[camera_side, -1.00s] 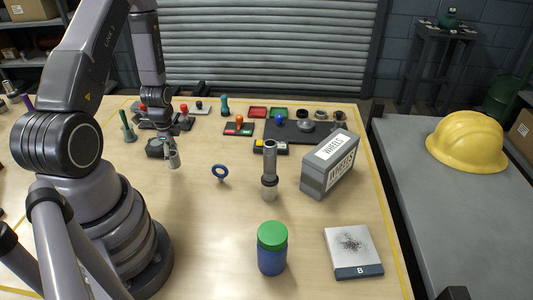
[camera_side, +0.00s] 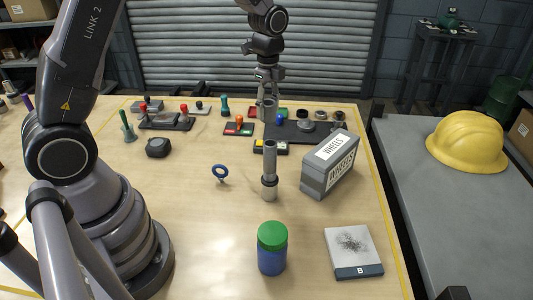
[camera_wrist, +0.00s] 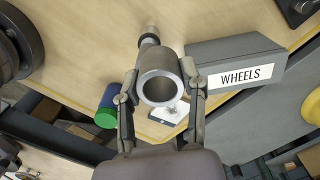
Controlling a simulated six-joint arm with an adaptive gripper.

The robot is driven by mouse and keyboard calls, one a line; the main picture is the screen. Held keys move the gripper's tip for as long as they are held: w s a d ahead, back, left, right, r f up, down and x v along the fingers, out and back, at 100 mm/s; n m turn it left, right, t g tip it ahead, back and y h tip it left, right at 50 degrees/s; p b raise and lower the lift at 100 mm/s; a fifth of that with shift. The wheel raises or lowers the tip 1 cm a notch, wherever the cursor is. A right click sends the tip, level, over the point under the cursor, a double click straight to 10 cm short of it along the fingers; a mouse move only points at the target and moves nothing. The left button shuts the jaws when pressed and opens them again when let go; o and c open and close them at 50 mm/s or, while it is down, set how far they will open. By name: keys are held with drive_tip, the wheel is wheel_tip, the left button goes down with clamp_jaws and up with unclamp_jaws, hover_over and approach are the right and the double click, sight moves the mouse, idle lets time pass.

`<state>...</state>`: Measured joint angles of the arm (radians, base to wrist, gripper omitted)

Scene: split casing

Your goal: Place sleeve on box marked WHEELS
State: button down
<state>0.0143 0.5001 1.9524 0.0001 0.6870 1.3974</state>
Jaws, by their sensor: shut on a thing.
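My gripper (camera_side: 268,78) is raised over the back part of the table in the side view. In the wrist view my gripper (camera_wrist: 160,92) is shut on a grey metal sleeve (camera_wrist: 142,90), its open round end facing the camera. The sleeve (camera_side: 268,102) hangs below the fingers in the side view. The grey box marked WHEELS (camera_side: 317,182) stands on the table at centre right, labels on its top and side. In the wrist view the box (camera_wrist: 215,52) lies right of the sleeve, apart from it. The box top is bare.
An upright grey post with a collar (camera_side: 269,176) stands left of the box. A dark mat with round parts (camera_side: 293,137) lies behind.

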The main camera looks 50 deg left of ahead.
drive_tip(key=d+r+m, duration=0.2)
drive_tip(key=d+r, duration=0.1)
drive_tip(key=d, duration=0.4)
hover_over(333, 146)
wheel_tip(333, 146, down, 9)
drive_tip(key=shift+f, duration=1.65)
drive_tip(key=shift+f, duration=0.15)
drive_tip(key=c, duration=0.6)
unclamp_jaws()
